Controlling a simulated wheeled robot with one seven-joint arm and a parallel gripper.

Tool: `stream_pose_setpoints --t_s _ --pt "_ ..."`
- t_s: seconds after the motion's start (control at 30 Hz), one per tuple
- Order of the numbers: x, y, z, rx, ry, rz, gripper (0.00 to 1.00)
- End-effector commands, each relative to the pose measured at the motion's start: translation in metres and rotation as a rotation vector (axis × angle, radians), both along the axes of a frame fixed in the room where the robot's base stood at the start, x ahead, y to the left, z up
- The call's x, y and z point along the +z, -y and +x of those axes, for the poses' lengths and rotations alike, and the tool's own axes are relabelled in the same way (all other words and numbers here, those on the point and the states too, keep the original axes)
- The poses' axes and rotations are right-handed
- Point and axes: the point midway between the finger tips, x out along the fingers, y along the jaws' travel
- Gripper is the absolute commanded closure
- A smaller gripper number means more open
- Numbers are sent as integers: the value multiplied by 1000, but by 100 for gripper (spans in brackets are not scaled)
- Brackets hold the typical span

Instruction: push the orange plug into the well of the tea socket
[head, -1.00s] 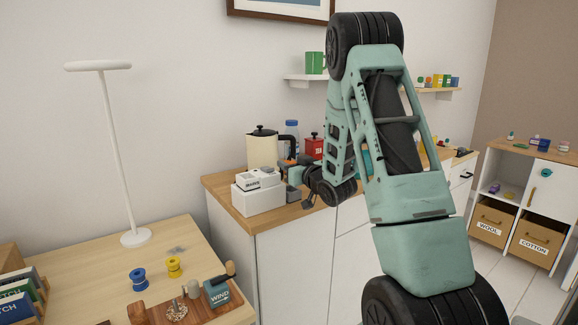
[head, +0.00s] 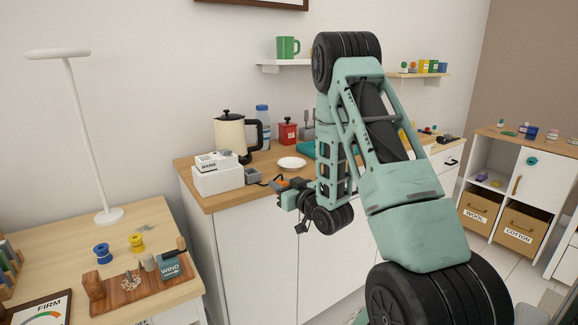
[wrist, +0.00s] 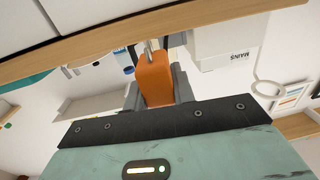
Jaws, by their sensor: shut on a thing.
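My gripper (head: 287,194) is in front of the wooden counter's front edge in the head view. In the wrist view, my gripper (wrist: 156,92) is shut on the orange plug (wrist: 155,78). The plug's metal prongs point away from the palm, toward the wooden counter edge. In the head view only a small orange patch of the plug (head: 281,184) shows. I cannot pick out the tea socket for certain. A small dark grey block (head: 252,176) sits on the counter beside a white box labelled MAINS (head: 217,179), and I see no well in it.
The counter (head: 215,200) also holds a cream kettle (head: 229,132), a blue-capped bottle (head: 262,126), a red canister (head: 288,132) and a white plate (head: 291,163). A desk (head: 60,257) with a lamp, spools and a wooden tray stands at left.

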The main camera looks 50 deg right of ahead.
Motion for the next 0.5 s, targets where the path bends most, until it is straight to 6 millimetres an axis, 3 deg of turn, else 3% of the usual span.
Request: stream_pose_setpoints --t_s 0.5 --pt "-136 -129 -48 121 -40 -4 97"
